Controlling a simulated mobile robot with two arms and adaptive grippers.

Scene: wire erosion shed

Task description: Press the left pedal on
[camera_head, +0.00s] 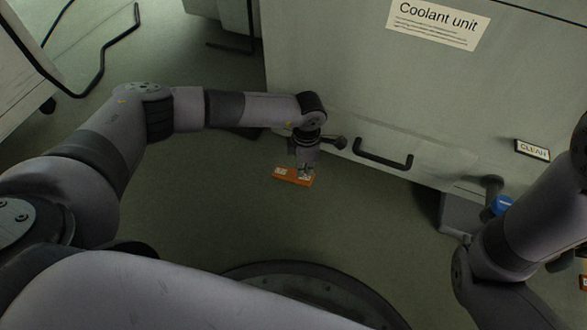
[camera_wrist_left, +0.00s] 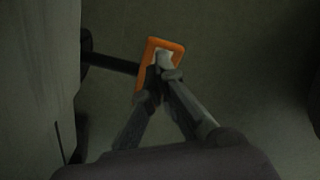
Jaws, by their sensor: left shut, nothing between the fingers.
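An orange pedal (camera_head: 284,177) with pale markings is low in front of the coolant unit, left of the middle in the head view. My left gripper (camera_head: 306,171) reaches down over the pedal's right part, with its fingers shut and empty. In the left wrist view, the fingertips (camera_wrist_left: 163,79) lie over the orange frame of the pedal (camera_wrist_left: 172,45) and hide part of its middle and near end. I cannot tell whether they touch it. My right arm comes in from the right, but its gripper is not visible.
The coolant unit (camera_head: 350,80) stands close behind the left gripper, with a black handle (camera_head: 383,158) jutting out. A grey block (camera_head: 460,213) and a blue part (camera_head: 502,205) are near my right arm. Green floor (camera_head: 210,200) left of the pedal is clear.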

